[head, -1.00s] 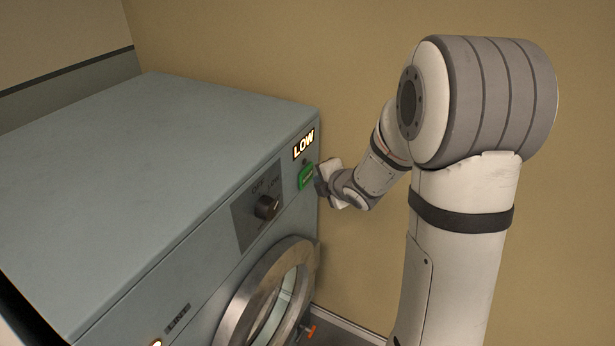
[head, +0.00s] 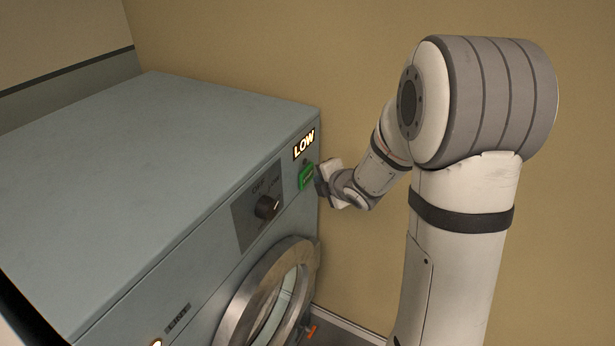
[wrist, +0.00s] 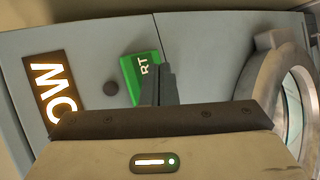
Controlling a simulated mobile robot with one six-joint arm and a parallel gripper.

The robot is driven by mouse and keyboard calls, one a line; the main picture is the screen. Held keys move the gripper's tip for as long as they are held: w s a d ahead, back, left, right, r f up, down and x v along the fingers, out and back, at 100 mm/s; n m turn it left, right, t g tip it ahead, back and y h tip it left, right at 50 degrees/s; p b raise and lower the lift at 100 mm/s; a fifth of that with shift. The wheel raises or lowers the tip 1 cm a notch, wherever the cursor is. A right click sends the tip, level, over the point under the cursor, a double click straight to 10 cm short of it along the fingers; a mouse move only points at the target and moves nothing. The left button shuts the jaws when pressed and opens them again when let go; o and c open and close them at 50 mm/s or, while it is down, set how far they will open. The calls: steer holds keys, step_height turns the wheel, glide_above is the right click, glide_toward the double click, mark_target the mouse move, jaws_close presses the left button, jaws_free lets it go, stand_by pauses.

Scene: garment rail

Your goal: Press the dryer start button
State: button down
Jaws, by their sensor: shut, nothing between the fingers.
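The green start button (head: 306,177) is on the front panel of the grey-blue dryer (head: 190,150), below the lit LOW sign (head: 304,145). In the wrist view the green button (wrist: 131,82) shows the letters RT, and the rest of its label is hidden. My gripper (head: 319,183) is at the button's right side in the head view. In the wrist view my shut, empty fingers (wrist: 160,82) overlap the lower right part of the button. I cannot tell whether the fingertips touch it.
A dark knob (head: 267,207) sits on a panel left of the button. The round metal door ring (head: 240,305) is below it. The tan wall (head: 360,80) stands close behind my arm. A small orange part (head: 310,330) shows low by the door.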

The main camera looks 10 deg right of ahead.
steer(key=shift+w+a, duration=0.1)
steer(key=shift+w+a+b, duration=0.1)
steer(key=shift+a+b, duration=0.15)
steer(key=shift+b, duration=0.1)
